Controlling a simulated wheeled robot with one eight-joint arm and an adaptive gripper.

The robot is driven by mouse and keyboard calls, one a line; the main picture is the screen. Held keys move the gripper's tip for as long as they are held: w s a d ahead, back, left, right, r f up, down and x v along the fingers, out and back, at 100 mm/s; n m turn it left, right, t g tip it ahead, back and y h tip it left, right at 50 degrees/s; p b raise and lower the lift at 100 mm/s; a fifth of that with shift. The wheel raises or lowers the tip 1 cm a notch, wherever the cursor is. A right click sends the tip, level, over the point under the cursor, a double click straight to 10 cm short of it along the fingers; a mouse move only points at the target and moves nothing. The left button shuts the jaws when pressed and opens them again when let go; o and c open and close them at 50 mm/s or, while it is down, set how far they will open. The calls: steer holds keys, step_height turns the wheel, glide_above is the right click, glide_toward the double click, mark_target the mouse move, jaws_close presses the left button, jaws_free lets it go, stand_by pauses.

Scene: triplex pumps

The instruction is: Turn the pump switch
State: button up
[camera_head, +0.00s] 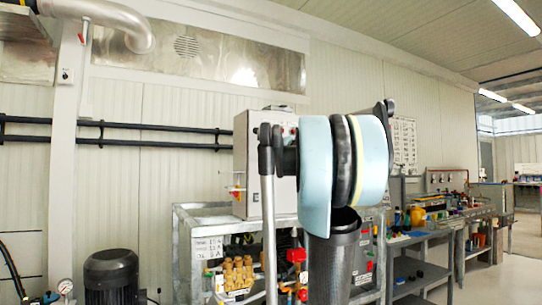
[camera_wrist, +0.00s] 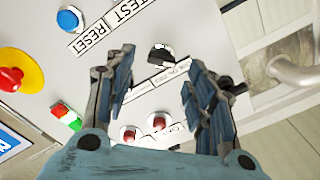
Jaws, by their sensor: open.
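The wrist view shows a tilted light grey control panel (camera_wrist: 40,105). A black rotary switch (camera_wrist: 160,55) on a pale round base sits at the top middle, with a small label below it. My gripper (camera_wrist: 159,76) is open, its two dark padded fingers pointing toward the panel. The switch shows in the gap between the fingers, beyond their tips and nearer the left one; no contact is visible. In the head view the grey control box (camera_head: 246,165) stands behind my arm, which hides much of it. My gripper cannot be made out there.
A metal pipe (camera_wrist: 297,75) lies right. A pump frame (camera_head: 205,220) and workbench (camera_head: 425,240) stand near the box.

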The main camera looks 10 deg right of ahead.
mark_target(269, 151)
steer(key=shift+x, duration=1.8)
steer(key=c, duration=1.1)
